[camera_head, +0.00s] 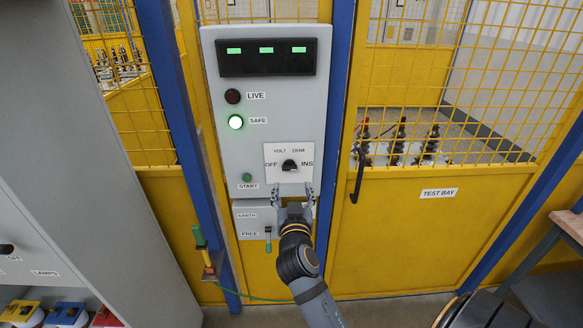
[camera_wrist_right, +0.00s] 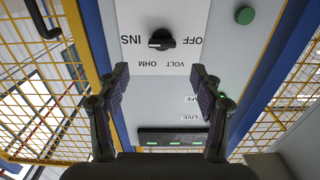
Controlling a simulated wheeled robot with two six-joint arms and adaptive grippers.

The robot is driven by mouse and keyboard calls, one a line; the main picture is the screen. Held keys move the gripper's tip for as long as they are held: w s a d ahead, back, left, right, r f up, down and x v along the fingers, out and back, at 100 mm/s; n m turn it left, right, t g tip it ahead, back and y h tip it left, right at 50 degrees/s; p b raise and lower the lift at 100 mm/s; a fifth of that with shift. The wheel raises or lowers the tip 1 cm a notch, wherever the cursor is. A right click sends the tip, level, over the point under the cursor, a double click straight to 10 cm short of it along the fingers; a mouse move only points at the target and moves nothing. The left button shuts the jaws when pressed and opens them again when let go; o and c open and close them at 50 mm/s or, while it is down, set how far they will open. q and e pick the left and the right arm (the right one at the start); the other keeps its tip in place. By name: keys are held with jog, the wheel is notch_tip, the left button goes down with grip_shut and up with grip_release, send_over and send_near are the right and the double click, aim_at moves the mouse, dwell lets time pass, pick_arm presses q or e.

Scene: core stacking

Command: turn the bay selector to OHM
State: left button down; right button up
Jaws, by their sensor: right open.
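The bay selector (camera_head: 289,165) is a black knob on a white plate on the grey panel. OFF is at its left, VOLT and OHM above, INS at its right. Its bar lies roughly along the OFF–INS line; I cannot tell which end is the pointer. The selector (camera_wrist_right: 161,40) shows upside down in the right wrist view, ahead of the fingertips. My right gripper (camera_head: 292,190) is open and empty, just below the knob, with its fingers spread to either side and apart from it. It also shows in the right wrist view (camera_wrist_right: 160,72). My left gripper is not in view.
The green START button (camera_head: 247,177) is left of the selector. The green SAFE lamp (camera_head: 236,122) is lit; the LIVE lamp (camera_head: 233,96) is dark. The EARTH/FREE box (camera_head: 245,225) is below. Blue posts (camera_head: 341,110) and yellow mesh flank the panel.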

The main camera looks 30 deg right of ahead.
aim_at(290, 169)
jog(key=p+x, duration=0.3)
jog(key=x, duration=0.6)
jog(key=shift+w+a+r, duration=0.1)
jog(key=shift+w, duration=0.15)
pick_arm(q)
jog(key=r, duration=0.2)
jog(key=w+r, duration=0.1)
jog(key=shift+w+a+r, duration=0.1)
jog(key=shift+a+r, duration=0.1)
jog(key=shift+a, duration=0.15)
pick_arm(e)
jog(key=shift+c, duration=1.2)
jog(key=c, duration=0.9)
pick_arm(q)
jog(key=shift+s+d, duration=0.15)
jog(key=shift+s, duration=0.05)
